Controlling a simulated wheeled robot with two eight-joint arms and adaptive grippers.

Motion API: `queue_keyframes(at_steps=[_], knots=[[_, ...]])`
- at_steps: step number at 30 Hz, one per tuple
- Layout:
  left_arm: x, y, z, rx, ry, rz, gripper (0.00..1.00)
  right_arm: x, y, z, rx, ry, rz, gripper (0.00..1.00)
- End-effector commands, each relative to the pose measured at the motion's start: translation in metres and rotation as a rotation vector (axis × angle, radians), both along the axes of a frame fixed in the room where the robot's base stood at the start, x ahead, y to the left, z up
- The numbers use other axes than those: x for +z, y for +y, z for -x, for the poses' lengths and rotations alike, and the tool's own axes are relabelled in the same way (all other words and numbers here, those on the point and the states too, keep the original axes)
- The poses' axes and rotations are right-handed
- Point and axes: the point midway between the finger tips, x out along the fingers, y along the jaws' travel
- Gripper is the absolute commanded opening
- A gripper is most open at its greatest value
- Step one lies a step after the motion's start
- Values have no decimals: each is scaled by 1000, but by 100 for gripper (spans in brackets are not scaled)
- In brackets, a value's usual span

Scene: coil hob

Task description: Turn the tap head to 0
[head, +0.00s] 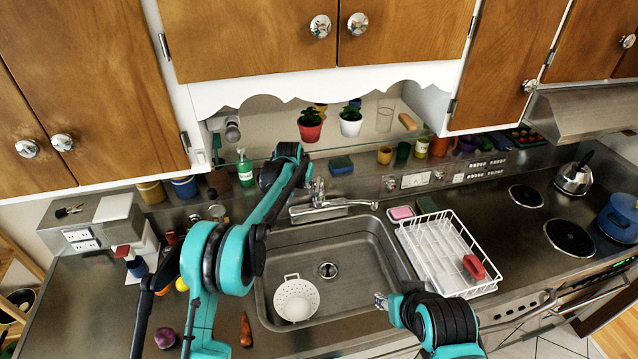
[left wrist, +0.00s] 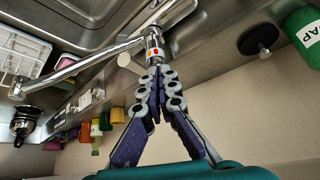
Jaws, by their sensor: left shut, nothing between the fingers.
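The chrome tap (head: 320,205) stands behind the sink, its spout reaching right over the basin. In the left wrist view the tap head (left wrist: 154,52) is a short chrome cylinder with small red and yellow marks. The spout (left wrist: 85,62) runs to the left there. My left gripper (left wrist: 157,72) is shut and empty, its fingertips right at the tap head; I cannot tell whether they touch. In the head view my left arm mostly hides this gripper. My right gripper (head: 381,300) shows only as a small grey part near the sink's front right corner; its fingers are unclear.
A white colander (head: 296,299) sits in the sink (head: 350,255). A white dish rack (head: 440,250) stands to the right, with a pink sponge (head: 401,213) behind it.

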Motion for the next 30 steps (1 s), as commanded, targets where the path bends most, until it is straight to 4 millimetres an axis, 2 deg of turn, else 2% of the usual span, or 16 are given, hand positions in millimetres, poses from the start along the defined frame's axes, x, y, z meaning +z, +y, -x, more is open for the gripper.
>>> queue_keyframes(at_steps=[24,30], knots=[[-39,0,0,0,0,0,0,-30,0,0,0,0,0,40],[-40,0,0,0,0,0,0,-31,0,0,0,0,0,40]])
